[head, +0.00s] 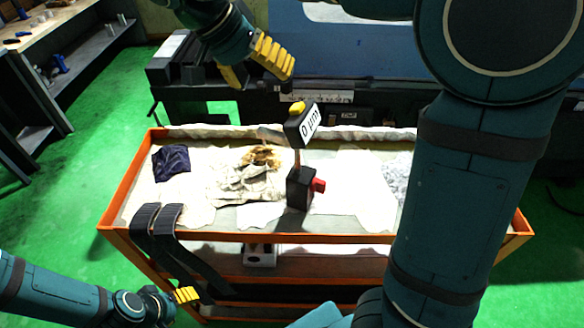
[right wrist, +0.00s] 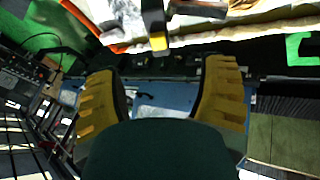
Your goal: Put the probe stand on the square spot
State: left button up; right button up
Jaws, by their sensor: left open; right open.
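The probe stand (head: 300,188) stands upright on the cloth-covered top of the orange cart, with a black base, a red knob, a post and a tilted display box (head: 304,126) reading "0 µm". Its dark, yellow-tipped top also shows at the upper edge of the right wrist view (right wrist: 155,28). My right gripper (head: 256,66) is open and empty, above and behind the stand, near the machine. My left gripper (head: 187,294) is open at the lower left, in front of the cart and away from the stand. I cannot clearly identify the square spot; a green square-like outline (right wrist: 300,48) shows in the right wrist view.
The orange cart (head: 365,238) carries rags, a dark blue cloth (head: 171,163) and black straps (head: 158,222) over its front edge. The grinder (head: 365,55) stands behind it. A workbench (head: 60,35) is at the upper left. My right arm hides the cart's right part.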

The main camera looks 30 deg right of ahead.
aim_at(294, 113)
jog(key=x, duration=0.7)
jog(key=shift+s+d, duration=0.1)
jog(key=shift+s, duration=0.15)
jog(key=shift+w+d+f, duration=0.1)
jog(key=shift+d+f, duration=0.1)
jog(key=shift+f, duration=0.35)
jog(key=shift+x, duration=2.55)
grip_shut()
